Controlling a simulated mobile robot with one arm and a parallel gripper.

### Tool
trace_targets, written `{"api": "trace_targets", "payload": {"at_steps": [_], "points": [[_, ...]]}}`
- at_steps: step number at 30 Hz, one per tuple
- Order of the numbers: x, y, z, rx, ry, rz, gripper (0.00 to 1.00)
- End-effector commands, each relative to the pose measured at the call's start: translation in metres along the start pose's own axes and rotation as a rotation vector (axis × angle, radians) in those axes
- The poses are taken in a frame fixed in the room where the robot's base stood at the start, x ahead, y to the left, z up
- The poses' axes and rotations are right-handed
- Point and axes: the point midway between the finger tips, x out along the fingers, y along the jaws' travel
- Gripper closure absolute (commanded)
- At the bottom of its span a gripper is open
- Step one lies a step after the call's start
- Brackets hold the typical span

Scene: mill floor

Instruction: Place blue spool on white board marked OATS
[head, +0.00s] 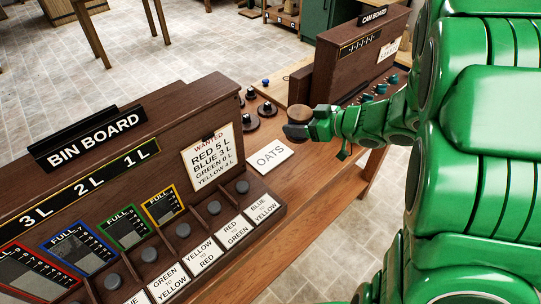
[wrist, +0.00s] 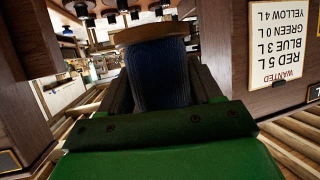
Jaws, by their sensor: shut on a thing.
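My gripper (head: 312,125) is shut on the blue spool. In the wrist view the spool's dark blue winding (wrist: 158,72) stands between the two jaws below a wooden flange. The white board marked OATS (head: 269,157) lies flat on the bench, left of and below the held spool in the head picture. No spool shows on it. The spool looks raised above the bench, but its height is unclear.
The big BIN BOARD cabinet (head: 150,140) stands left of the OATS board, with a WANTED notice (head: 208,158) on its face. The CAM BOARD cabinet (head: 335,70) stands behind my gripper. Several dark knobs (head: 267,108) sit behind the OATS board. Bare bench lies in front.

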Motion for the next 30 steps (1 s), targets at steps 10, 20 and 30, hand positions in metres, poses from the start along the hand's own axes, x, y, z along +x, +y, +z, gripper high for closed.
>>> {"api": "trace_targets", "payload": {"at_steps": [10, 20, 30], "points": [[-0.004, -0.067, 0.000, -0.070, -0.003, -0.163, 0.71], [-0.012, -0.100, 0.004, -0.103, -0.001, -0.238, 0.71], [0.010, -0.085, 0.008, -0.102, 0.003, -0.248, 0.71]]}}
